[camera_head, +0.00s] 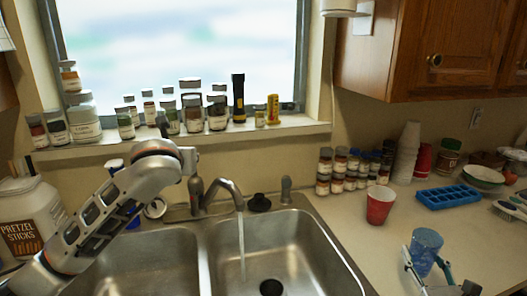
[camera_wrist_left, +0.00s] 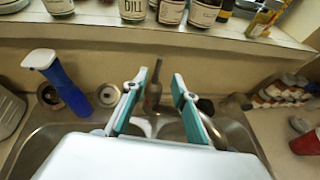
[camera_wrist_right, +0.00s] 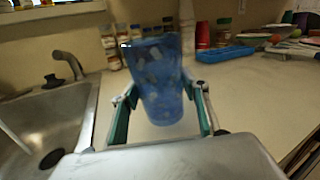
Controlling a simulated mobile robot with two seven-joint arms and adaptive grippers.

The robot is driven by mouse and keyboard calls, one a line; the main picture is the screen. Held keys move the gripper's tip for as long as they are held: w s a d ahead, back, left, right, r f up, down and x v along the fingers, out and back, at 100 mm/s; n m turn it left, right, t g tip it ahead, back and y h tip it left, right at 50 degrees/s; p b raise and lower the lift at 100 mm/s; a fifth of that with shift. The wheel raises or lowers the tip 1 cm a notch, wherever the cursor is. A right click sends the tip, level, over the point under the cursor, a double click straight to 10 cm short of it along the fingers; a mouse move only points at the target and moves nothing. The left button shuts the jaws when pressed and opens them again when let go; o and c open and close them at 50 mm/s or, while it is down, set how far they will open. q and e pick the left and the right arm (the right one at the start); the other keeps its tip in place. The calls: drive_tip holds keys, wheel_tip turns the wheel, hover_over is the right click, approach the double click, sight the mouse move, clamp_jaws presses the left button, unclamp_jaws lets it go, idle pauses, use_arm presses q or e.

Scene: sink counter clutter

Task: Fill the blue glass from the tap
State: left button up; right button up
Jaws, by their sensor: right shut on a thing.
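The blue glass (camera_head: 425,252) is over the counter right of the sink in the head view. My right gripper (camera_head: 427,270) is shut around it; in the right wrist view the glass (camera_wrist_right: 160,85) stands between the two fingers, slightly tilted. The tap (camera_head: 222,187) has water running from its spout (camera_head: 241,240) into the right basin. My left gripper (camera_wrist_left: 157,100) is open and empty in the left wrist view, its fingers on either side of the tap base. In the head view my left arm reaches over the left basin, with its fingers hidden.
The double sink (camera_head: 305,250) lies left of the glass. A red cup (camera_head: 380,204), a blue ice tray (camera_head: 447,196) and several spice jars (camera_head: 340,172) stand on the counter behind it. A blue bottle (camera_wrist_left: 58,80) stands left of the tap.

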use_arm(q)
drive_tip(key=x, duration=1)
drive_tip(key=shift+w+a+f+p, duration=0.1)
drive_tip(key=shift+w+p, duration=0.25)
clamp_jaws()
